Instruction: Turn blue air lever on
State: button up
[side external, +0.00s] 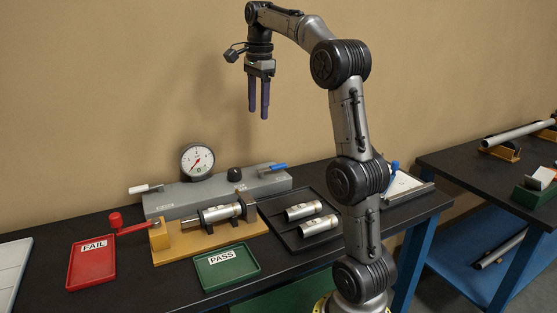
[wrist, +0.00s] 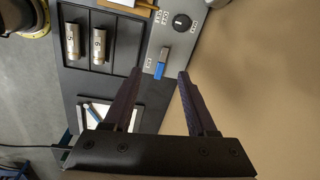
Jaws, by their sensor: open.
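The blue air lever (side external: 273,168) sits at the right end of a grey panel at the back of the bench. In the wrist view the lever (wrist: 159,70) shows beyond and between my fingertips. My gripper (side external: 258,116) is open and empty, with fingers pointing down, high above the panel. In the wrist view its fingers (wrist: 160,72) are spread apart. The lever and gripper are clearly apart. The grey panel (side external: 190,196) also carries a round gauge (side external: 198,161), a dark knob (side external: 234,174) and a white lever (side external: 146,188).
A wooden fixture (side external: 174,254) holds a metal cylinder and a red-handled clamp. A red FAIL tray (side external: 76,278), a green PASS tray (side external: 215,282) and a black tray (side external: 273,225) with two cylinders lie in front. A clipboard (side external: 402,184) is at right. The wall stands close behind.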

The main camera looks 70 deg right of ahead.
jog(key=m, duration=0.2)
send_over(278, 165)
notch_tip(278, 165, down, 5)
jog(key=shift+g+y, duration=0.3)
jog(key=shift+g, duration=0.1)
notch_tip(278, 165, down, 14)
jog(key=shift+s+r, duration=0.1)
grip_shut()
dwell(0.9)
